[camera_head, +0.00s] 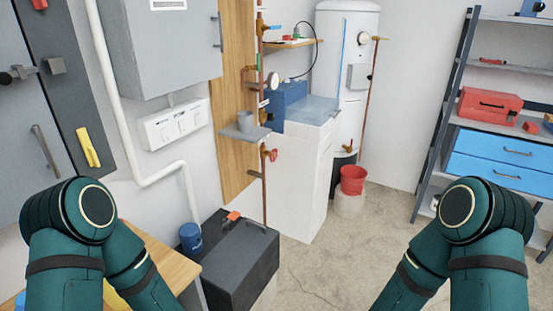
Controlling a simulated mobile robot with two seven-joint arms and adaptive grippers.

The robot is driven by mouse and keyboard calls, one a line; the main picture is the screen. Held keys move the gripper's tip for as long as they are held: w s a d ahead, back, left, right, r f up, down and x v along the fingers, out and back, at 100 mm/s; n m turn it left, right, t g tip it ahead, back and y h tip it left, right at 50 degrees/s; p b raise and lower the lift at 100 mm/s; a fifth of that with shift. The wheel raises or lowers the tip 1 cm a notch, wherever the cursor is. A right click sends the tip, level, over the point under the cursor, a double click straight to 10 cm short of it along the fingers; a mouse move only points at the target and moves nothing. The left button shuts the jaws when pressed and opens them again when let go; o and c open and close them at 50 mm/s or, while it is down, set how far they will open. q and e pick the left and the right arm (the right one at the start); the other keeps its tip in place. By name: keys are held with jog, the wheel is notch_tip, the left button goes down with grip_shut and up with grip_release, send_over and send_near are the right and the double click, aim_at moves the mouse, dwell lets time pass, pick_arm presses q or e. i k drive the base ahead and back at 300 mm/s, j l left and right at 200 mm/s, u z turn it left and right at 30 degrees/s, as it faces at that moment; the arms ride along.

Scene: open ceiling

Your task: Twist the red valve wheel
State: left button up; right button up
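A small red valve wheel (272,155) sits on the vertical copper pipe (263,190), left of the white cabinet and just below a small grey shelf. It is small in the picture, so its turn angle cannot be told. My two teal arms show at the lower left and lower right corners, bent at the joints. Neither gripper is in view, and both arms are far from the wheel.
A dark grey box (228,262) stands on the floor below the pipe, near a wooden table (165,265). A grey shelf (258,133) holds a cup (245,121). A red bucket (352,181) stands by the water heater (343,90). The floor at centre right is clear.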

aim_at(274, 150)
jog(key=i+l+u, duration=0.1)
jog(key=i+l, duration=0.25)
jog(key=i+l+u, duration=0.15)
jog(key=i+l, duration=0.2)
jog(key=l, duration=0.25)
jog(key=i+l+u, duration=0.1)
jog(key=i+l, duration=0.2)
jog(key=l, duration=0.25)
jog(key=i+l+u, duration=0.15)
jog(key=i+l, duration=0.15)
jog(key=l, duration=0.25)
jog(key=i+l+u, duration=0.1)
jog(key=i+l, duration=0.2)
jog(key=l, duration=0.3)
jog(key=i+l+u, duration=0.1)
jog(key=i+l, duration=0.15)
jog(key=l, duration=0.35)
jog(key=i+l+u, duration=0.15)
jog(key=l, duration=0.5)
jog(key=i+l+u, duration=0.1)
jog(key=i+l, duration=0.15)
jog(key=l, duration=0.4)
